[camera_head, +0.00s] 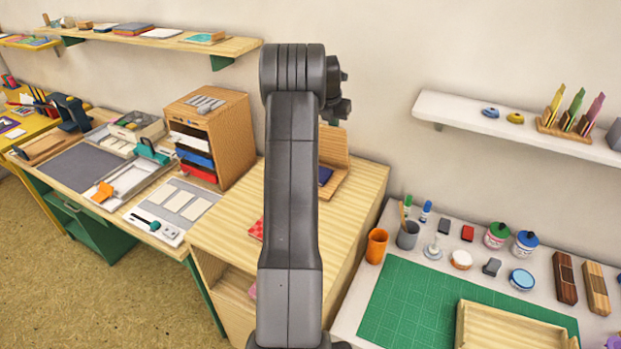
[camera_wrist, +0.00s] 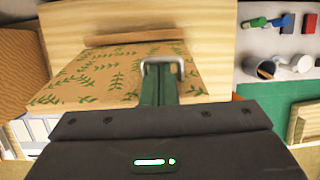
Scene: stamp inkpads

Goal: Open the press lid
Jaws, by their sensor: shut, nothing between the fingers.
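In the wrist view, the dark housing of my gripper (camera_wrist: 160,100) fills the bottom. The gripper is shut and empty; its fingertips are hard to tell apart from what lies ahead. A kraft-brown board with green leaf print (camera_wrist: 95,75), which looks like the press lid, lies beyond the housing. A narrow green piece with a pale metal loop (camera_wrist: 162,62) stands over the board's right part. I cannot tell if my gripper touches it. In the head view my arm hides the gripper and most of this spot. An upright wooden panel (camera_head: 334,145) shows there beside a dark-blue patch.
A light wooden cabinet (camera_head: 350,215) carries the panel. To its right, a white table holds an orange cup (camera_head: 376,245), a grey pot (camera_head: 408,235), a green mat (camera_head: 400,300) and a wooden tray. To its left stands a wooden drawer unit (camera_head: 235,135). Wall shelves hang behind.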

